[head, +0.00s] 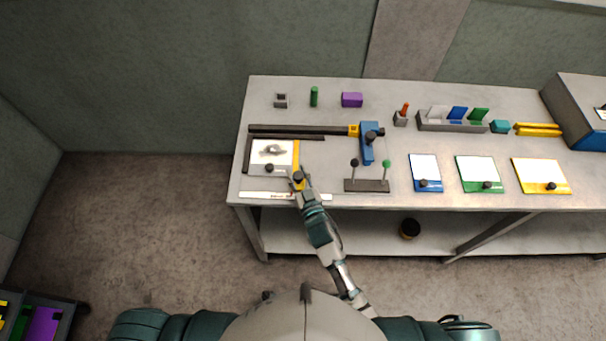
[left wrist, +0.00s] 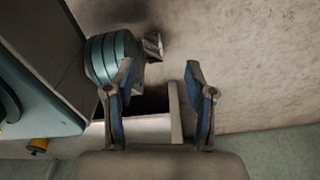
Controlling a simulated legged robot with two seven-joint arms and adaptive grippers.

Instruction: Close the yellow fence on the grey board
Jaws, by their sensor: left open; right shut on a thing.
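The yellow fence (head: 296,153) is a narrow upright strip along the right edge of a pale board (head: 259,159) at the left of the bench in the head view. A small grey piece (head: 273,150) and a dark knob (head: 269,168) are on the board. My right gripper (head: 299,181) is at the fence's near end, shut on what looks like its dark knob; the fingers hide part of it. Whether the fence touches the board's edge is too small to tell. My left gripper (left wrist: 158,68) is open and empty in the left wrist view, away from the board.
Dark rails (head: 300,130) border the board behind and left. A blue clamp block (head: 368,145) and a two-lever base (head: 367,185) stand to its right. A white ruled strip (head: 262,195) lies in front. Blue, green and yellow plates (head: 541,174) lie farther right.

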